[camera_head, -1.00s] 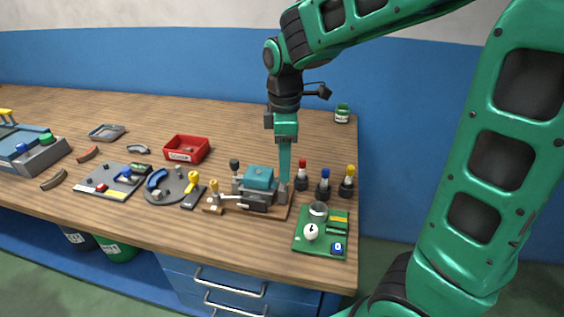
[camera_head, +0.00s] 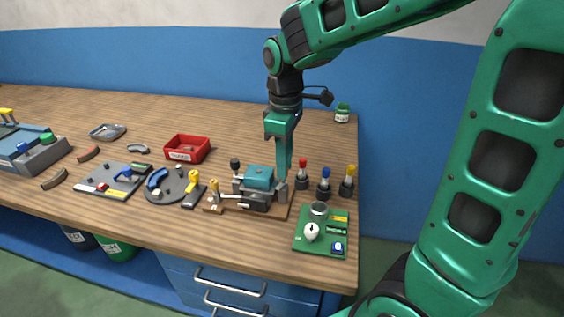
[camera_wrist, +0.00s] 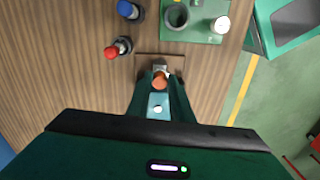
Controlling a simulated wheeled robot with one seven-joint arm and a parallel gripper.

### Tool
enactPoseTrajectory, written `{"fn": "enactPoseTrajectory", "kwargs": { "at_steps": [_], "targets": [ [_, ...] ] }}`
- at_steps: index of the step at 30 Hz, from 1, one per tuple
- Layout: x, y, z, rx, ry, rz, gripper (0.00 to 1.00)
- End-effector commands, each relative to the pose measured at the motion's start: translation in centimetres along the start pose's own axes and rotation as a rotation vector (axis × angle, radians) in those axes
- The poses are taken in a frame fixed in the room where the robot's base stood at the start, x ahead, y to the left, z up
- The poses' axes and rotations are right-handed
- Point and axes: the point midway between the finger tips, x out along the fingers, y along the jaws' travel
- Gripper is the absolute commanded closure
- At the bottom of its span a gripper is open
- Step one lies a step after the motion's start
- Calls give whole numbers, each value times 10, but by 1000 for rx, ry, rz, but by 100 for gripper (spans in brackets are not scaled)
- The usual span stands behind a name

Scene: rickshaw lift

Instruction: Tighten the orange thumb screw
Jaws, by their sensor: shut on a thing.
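The orange thumb screw (camera_wrist: 159,83) shows in the wrist view between my fingertips, in front of a teal block (camera_wrist: 157,106). My gripper (camera_head: 284,178) points down at the right end of the grey and teal device (camera_head: 258,179) on its wooden base. In the wrist view my gripper (camera_wrist: 161,88) is shut on the screw, one dark finger on each side. In the head view my fingers and the device hide the screw.
Red (camera_head: 302,172), blue (camera_head: 325,183) and yellow-topped (camera_head: 348,180) tools stand just right of the device. A green board (camera_head: 305,246) with a grey cup lies at the front right. A red bin (camera_head: 187,149) stands behind to the left.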

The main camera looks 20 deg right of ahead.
Motion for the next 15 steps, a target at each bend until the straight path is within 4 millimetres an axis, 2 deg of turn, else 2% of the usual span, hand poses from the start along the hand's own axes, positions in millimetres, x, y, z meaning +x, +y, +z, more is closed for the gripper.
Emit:
{"fn": "enactPoseTrajectory", "kwargs": {
  "at_steps": [15],
  "targets": [
    [-2, 1, -1, 495, 6, 4, 100]
  ]
}}
